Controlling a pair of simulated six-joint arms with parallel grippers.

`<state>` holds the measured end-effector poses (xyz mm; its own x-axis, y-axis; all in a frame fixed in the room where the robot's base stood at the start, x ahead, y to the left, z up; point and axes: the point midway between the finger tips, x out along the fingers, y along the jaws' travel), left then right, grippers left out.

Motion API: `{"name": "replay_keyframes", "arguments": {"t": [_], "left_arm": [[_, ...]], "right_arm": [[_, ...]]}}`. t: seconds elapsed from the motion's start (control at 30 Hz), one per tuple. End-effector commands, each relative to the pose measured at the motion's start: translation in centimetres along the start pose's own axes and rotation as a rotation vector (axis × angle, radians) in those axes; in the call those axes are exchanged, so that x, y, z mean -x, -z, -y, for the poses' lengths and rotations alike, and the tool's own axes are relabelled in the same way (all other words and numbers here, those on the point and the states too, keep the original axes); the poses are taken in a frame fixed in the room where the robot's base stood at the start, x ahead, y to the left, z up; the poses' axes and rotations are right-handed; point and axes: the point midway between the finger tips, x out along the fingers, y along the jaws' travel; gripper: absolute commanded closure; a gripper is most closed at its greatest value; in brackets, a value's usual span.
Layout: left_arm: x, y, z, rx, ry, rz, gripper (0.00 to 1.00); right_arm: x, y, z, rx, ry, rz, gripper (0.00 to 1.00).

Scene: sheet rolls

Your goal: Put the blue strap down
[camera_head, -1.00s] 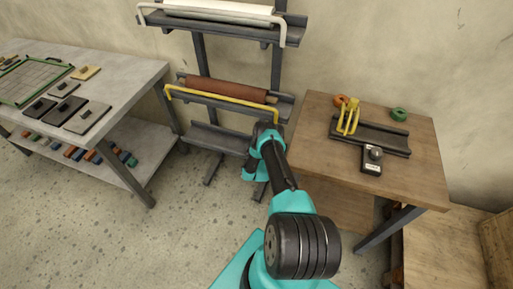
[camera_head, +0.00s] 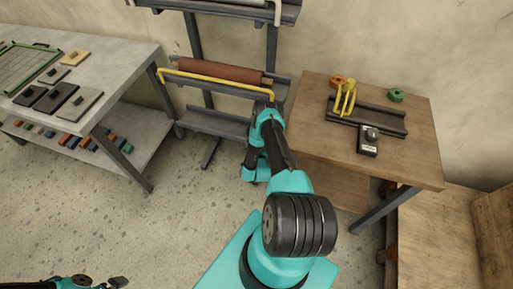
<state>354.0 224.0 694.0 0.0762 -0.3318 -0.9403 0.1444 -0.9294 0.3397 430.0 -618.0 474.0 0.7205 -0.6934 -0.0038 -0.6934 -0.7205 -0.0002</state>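I cannot pick out a blue strap for certain. Small coloured pieces (camera_head: 110,140), some of them blue, lie on the lower shelf of the left table. My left gripper (camera_head: 118,283) shows only in part at the bottom edge, low over the floor and away from the tables; I cannot tell whether it is open or holds anything. My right arm rises in the middle and bends down in front of the rack; its gripper is not visible.
A rack (camera_head: 215,124) carries a brown roll (camera_head: 220,70) behind a yellow bar (camera_head: 205,80). The right wooden table (camera_head: 310,125) bears a dark tray (camera_head: 385,122), a yellow frame (camera_head: 345,98), an orange ring (camera_head: 336,81) and a green ring (camera_head: 396,95). The left table holds flat plates (camera_head: 55,97).

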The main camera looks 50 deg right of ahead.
Motion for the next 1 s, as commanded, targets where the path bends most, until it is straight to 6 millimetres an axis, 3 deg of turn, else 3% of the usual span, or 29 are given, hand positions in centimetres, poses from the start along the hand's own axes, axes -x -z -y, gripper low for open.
{"name": "replay_keyframes", "arguments": {"t": [0.23,0.87,1.0], "left_arm": [[0.0,0.0,0.0,0.0,0.0,0.0,0.0],[0.0,0.0,0.0,0.0,0.0,0.0,0.0],[0.0,0.0,0.0,0.0,0.0,0.0,0.0]], "right_arm": [[1.9,0.0,0.0,0.0,0.001,-0.001,0.0],[1.9,0.1,0.1,0.0,0.001,-0.002,0.0],[1.7,0.3,0.9,-0.006,0.017,0.02,0.0]]}}
